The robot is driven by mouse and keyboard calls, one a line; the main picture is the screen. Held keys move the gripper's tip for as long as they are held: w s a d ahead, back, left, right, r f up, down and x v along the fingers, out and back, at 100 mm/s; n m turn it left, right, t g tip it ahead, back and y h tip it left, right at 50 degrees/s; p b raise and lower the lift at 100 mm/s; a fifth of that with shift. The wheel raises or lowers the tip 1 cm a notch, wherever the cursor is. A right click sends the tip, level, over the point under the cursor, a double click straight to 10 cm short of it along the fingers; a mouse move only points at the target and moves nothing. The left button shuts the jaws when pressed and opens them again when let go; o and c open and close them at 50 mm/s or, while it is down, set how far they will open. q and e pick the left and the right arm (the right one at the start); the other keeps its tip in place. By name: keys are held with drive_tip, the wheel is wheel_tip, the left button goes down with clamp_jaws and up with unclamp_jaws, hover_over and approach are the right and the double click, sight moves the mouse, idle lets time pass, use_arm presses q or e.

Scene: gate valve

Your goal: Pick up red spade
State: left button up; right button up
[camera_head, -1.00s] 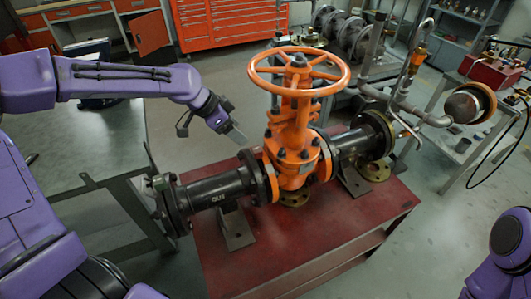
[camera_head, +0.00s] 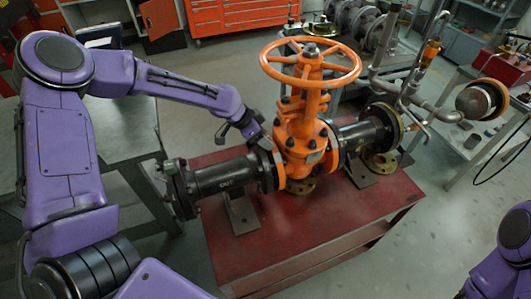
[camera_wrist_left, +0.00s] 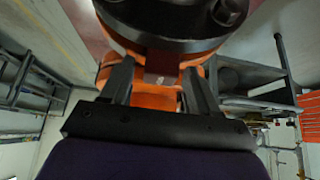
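My left gripper (camera_head: 258,140) is beside the near flange of the orange gate valve (camera_head: 300,120), above the black pipe (camera_head: 222,177). In the left wrist view, the two dark fingers of the left gripper (camera_wrist_left: 160,82) stand apart. Orange valve parts (camera_wrist_left: 150,102) show between and behind them, with a dark round flange (camera_wrist_left: 165,25) just above. I cannot tell whether the fingers touch the valve. My right gripper is out of view; only part of the right arm shows at the lower right.
The valve and its pipes stand on a red table (camera_head: 300,235). The orange handwheel (camera_head: 310,62) rises above it. A dark bench (camera_head: 125,135) is behind my left arm. Grey piping (camera_head: 415,95) stands at the right. The red tabletop's front is clear.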

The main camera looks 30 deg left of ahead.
use_arm(q)
clamp_jaws()
drive_tip(key=shift+r, duration=0.1)
